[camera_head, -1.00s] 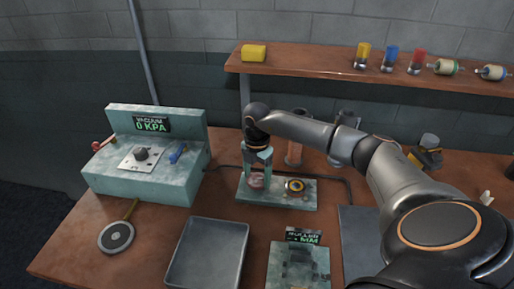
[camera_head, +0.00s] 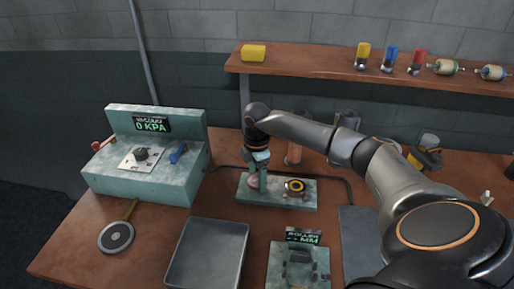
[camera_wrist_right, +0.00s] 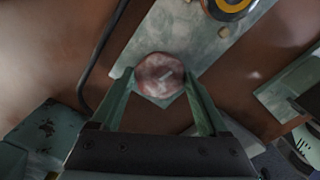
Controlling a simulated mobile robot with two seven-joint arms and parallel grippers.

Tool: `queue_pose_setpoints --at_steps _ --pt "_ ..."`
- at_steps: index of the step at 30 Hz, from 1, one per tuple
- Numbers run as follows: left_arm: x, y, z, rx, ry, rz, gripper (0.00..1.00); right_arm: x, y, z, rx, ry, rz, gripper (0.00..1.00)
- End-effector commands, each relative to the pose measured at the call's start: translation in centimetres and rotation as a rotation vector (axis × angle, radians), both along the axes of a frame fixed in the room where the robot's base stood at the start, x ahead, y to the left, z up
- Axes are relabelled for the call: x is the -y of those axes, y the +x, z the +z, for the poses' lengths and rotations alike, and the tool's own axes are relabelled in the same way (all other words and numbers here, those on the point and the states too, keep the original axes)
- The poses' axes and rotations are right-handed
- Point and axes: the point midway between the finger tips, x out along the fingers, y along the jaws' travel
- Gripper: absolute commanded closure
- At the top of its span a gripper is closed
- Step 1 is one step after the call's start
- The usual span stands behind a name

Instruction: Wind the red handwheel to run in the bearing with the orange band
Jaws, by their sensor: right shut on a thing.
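The red handwheel (camera_head: 253,181) is a worn, faded red disc on a pale green plate (camera_head: 227,194) at the middle of the bench. It shows whole in the right wrist view (camera_wrist_right: 160,76). My right gripper (camera_head: 255,178) comes down on it from above and is shut on its rim, with one finger on each side. The bearing with the orange band (camera_head: 295,186) sits on the same plate, to the right of the handwheel. Part of it shows at the top edge of the right wrist view (camera_wrist_right: 229,5). My left gripper is not in view.
A vacuum box (camera_head: 145,185) reading 0 KPA stands at the left. A grey tray (camera_head: 207,255) and a roller unit (camera_head: 298,268) with a display are in front. A dark cable runs behind the plate. A shelf (camera_head: 320,77) with coloured parts is at the back.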

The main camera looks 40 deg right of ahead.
Motion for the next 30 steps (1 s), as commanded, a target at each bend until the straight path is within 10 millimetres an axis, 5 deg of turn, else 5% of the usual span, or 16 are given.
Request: queue_pose_setpoints --at_steps 8,9,15,24,30 --pt "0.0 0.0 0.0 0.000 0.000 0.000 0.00 0.1 0.2 0.2 0.007 0.000 -0.002 0.78" --pt "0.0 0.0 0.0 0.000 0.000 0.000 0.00 0.1 0.2 0.2 0.007 0.000 -0.001 0.21" --pt "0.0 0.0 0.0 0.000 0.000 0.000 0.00 0.0 0.1 0.1 0.004 0.001 0.000 0.00" --pt "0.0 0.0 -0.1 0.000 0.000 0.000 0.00 0.0 0.1 0.4 0.002 0.000 0.001 0.00" --pt "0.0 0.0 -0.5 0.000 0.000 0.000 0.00 0.1 0.2 3.3 0.007 -0.001 0.000 0.00"
